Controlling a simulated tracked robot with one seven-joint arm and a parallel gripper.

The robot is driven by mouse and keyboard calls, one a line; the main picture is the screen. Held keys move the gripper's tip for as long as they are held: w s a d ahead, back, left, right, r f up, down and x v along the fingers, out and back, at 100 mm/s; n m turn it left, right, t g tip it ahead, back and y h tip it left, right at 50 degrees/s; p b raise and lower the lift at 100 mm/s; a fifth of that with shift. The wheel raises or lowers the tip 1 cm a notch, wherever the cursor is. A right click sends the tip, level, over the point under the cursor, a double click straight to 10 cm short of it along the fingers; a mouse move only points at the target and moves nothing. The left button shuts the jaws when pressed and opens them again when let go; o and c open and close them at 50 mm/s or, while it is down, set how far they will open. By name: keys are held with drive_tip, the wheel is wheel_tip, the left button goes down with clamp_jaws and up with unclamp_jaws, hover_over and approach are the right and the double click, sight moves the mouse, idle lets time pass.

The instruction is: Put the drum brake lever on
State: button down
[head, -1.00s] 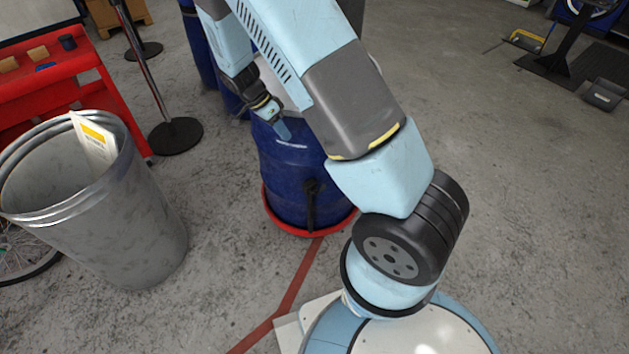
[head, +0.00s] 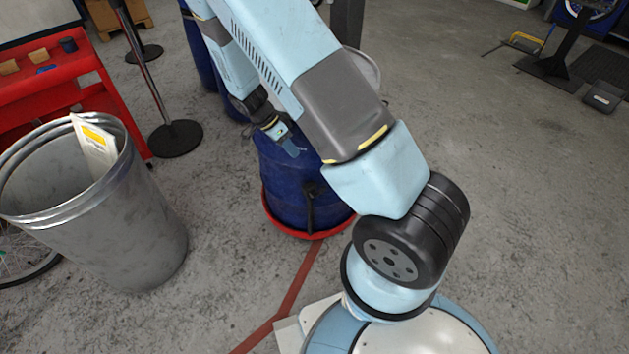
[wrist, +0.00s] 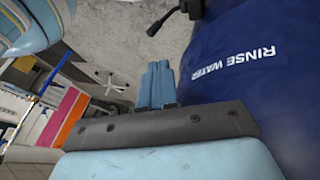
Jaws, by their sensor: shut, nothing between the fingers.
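My gripper (head: 286,146) hangs in front of the upper part of a blue drum (head: 282,185), and its fingers are shut with nothing between them. In the wrist view the shut fingers (wrist: 158,84) are left of the drum's blue wall (wrist: 245,100), which carries a "RINSE WATER" label. A dark lever-like part (head: 309,208) hangs down the drum's front side. A black part with a rounded tip (wrist: 160,24) also shows beside the drum in the wrist view; I cannot tell whether it is the brake lever. The drum's top is mostly hidden behind my arm.
The drum stands in a red tray (head: 283,225). A grey metal bin (head: 130,240) with a paper packet (head: 93,138) stands at left, before a red bench (head: 60,95). A post with a round black base (head: 176,138) stands behind.

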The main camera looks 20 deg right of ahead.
drive_tip(key=x, duration=1.5)
drive_tip(key=shift+f, duration=0.2)
